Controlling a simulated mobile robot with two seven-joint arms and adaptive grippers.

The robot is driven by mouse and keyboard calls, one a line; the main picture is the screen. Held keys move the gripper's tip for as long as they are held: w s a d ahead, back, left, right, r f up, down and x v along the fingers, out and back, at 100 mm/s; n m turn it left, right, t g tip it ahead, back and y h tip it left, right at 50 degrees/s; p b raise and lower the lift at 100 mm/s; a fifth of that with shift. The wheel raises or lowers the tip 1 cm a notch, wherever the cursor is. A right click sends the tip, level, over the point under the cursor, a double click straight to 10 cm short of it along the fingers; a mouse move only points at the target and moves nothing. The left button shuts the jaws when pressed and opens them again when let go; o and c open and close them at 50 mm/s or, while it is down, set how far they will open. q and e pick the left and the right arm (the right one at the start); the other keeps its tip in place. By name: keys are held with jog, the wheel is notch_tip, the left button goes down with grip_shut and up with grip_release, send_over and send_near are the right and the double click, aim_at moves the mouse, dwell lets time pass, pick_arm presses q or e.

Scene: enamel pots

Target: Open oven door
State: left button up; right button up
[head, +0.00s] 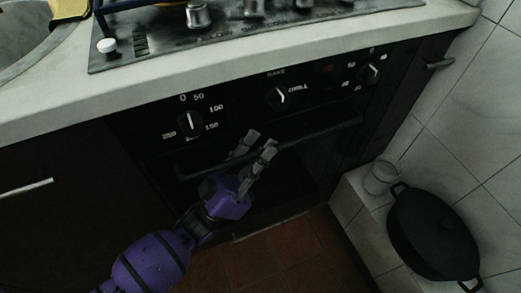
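The black oven (285,185) is built into the counter front, below a panel with white-marked knobs. Its door appears shut or nearly so; the dim light does not let me tell exactly. The dark bar handle (322,131) runs across the top of the door. My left gripper (262,141), on a purple arm, reaches up from below to the handle's middle. Its two grey fingers are apart, with a gap between them at the bar. I cannot tell whether they touch it. My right gripper is not in view.
The counter (250,62) with a gas hob (240,27) juts out above the oven. The brown tiled floor (285,262) is clear before the oven.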

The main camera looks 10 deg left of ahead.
pick_arm(q)
jog(key=shift+c, duration=0.2)
grip_shut()
jog(key=shift+s, duration=0.1)
jog(key=s+d+f+m+g+h+b, duration=0.1)
jog(key=s+d+f+m+g+h, duration=0.2)
jog(key=s, duration=0.4)
jog(key=s+d+f+m+g+h+b, duration=0.1)
jog(key=s+d+f+m+g+h, duration=0.1)
jog(key=s+d+f+m+g, duration=0.2)
jog(key=s+d+m, duration=0.3)
jog(key=s+d, duration=0.1)
jog(key=shift+g+h, duration=0.4)
jog(key=shift+s, duration=0.1)
